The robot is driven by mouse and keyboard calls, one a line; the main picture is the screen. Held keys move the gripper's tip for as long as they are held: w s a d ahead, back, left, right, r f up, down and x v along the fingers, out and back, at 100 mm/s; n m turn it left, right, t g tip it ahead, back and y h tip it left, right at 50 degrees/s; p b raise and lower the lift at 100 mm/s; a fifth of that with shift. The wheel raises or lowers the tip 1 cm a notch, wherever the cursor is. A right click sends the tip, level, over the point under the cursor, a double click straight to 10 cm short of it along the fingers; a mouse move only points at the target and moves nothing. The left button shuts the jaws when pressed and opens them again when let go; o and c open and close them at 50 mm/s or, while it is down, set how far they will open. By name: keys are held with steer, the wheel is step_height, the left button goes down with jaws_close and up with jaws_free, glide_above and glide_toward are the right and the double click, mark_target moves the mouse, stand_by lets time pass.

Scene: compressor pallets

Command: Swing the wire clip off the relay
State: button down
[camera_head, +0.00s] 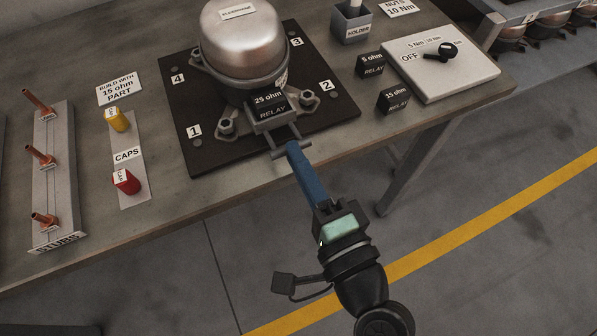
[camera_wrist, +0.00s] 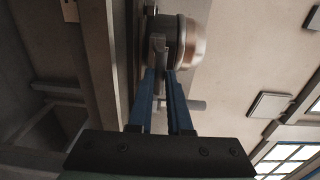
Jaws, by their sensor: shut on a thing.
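The relay (camera_head: 268,103), a black block marked 25 ohm, sits at the front of the silver compressor (camera_head: 243,45) on a dark pallet (camera_head: 225,155). The grey wire clip (camera_head: 275,143) reaches forward from the relay toward the table's front edge and ends in a crossbar. My gripper (camera_head: 292,147) has its blue fingers shut on the wire clip by this crossbar. In the wrist view the clip (camera_wrist: 158,48) runs between the two blue fingers (camera_wrist: 164,80). The fingers hide part of the clip, and its hinge points are hard to make out.
Two loose relays, 5 ohm (camera_head: 371,65) and 15 ohm (camera_head: 393,97), stand to the right beside a white board (camera_head: 440,65). At left are a yellow cap (camera_head: 118,120), a red cap (camera_head: 126,181) and the stubs rack (camera_head: 55,180). Open floor lies before the table.

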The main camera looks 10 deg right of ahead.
steer(key=shift+f+t+b, duration=0.3)
steer(key=shift+f+b, duration=0.1)
steer(key=shift+b, duration=0.85)
steer(key=shift+r, duration=0.15)
steer(key=c, duration=1.1)
jaws_free()
steer(key=shift+w, duration=0.1)
steer(key=shift+c, duration=0.2)
steer(key=b+v, duration=0.3)
steer(key=v, duration=1)
steer(key=shift+d, duration=0.1)
